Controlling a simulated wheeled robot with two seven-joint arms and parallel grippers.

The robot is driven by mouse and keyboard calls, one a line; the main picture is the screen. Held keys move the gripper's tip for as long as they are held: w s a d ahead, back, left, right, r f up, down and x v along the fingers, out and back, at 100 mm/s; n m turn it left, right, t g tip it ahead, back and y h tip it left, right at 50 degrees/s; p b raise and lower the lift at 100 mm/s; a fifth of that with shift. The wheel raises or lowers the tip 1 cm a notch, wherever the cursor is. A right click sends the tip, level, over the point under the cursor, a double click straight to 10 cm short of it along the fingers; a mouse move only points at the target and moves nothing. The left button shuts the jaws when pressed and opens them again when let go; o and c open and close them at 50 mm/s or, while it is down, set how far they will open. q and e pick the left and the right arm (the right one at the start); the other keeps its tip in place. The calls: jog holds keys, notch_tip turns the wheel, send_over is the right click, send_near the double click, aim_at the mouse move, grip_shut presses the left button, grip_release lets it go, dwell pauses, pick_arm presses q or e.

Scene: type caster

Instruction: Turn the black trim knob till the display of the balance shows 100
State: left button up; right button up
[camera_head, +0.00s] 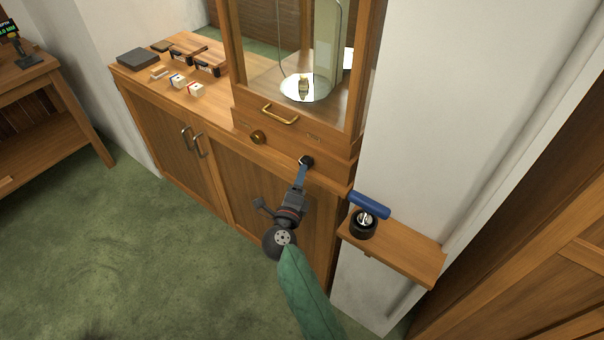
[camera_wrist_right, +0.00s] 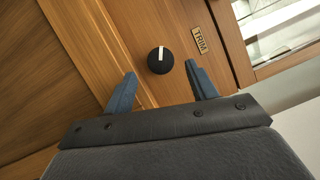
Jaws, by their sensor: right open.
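The black trim knob (camera_wrist_right: 160,61) with a white pointer mark sits on the wooden front of the balance case, beside a TRIM plate (camera_wrist_right: 200,40) in the right wrist view. It also shows small in the head view (camera_head: 306,161). My right gripper (camera_wrist_right: 158,82) is open; its two blue fingers are on either side and short of the knob, apart from it. In the head view my right gripper (camera_head: 303,168) reaches up to the case front. The balance (camera_head: 303,88) stands behind glass with a small brass weight on its pan. Its display reading is not visible. My left gripper is not in view.
A brass knob (camera_head: 257,137) and a drawer handle (camera_head: 281,114) are left of the trim knob. A small shelf (camera_head: 410,252) at right holds a black-based, blue-handled tool (camera_head: 369,205). Small boxes (camera_head: 196,89) lie on the cabinet top.

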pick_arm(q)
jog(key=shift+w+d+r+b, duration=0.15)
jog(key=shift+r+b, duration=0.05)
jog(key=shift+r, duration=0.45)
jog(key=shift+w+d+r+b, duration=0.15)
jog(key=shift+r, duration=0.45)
pick_arm(e)
jog(key=shift+v, duration=1.45)
jog(key=shift+a, duration=0.1)
